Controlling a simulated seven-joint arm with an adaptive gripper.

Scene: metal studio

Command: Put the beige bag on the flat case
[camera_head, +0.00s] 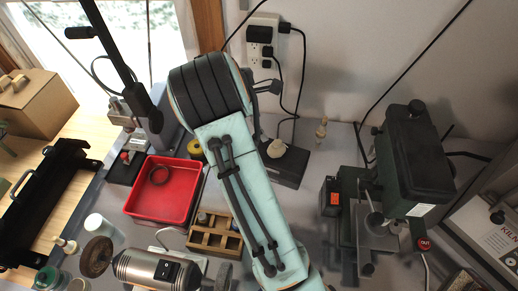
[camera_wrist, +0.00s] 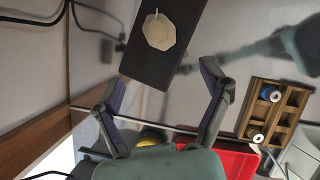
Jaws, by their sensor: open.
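The beige bag (camera_wrist: 159,31) is a small, pale, many-sided lump with a short stub at its top. It appears to rest on the black flat case (camera_wrist: 148,66), within its outline. In the head view the bag (camera_head: 277,149) shows just right of my arm, on the dark case (camera_head: 291,172), whose left part is hidden by the arm. My gripper (camera_wrist: 160,76) is open and empty, its two fingers spread apart. The bag lies beyond the fingertips in the wrist view, clear of both fingers. In the head view my arm mostly hides the gripper.
A red tray (camera_head: 165,190) and a wooden organizer (camera_head: 214,240) stand left of my arm. A green machine (camera_head: 412,160) stands at the right. A wall outlet (camera_head: 262,52) with hanging cords is behind the case. Bare grey bench shows between case and machine.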

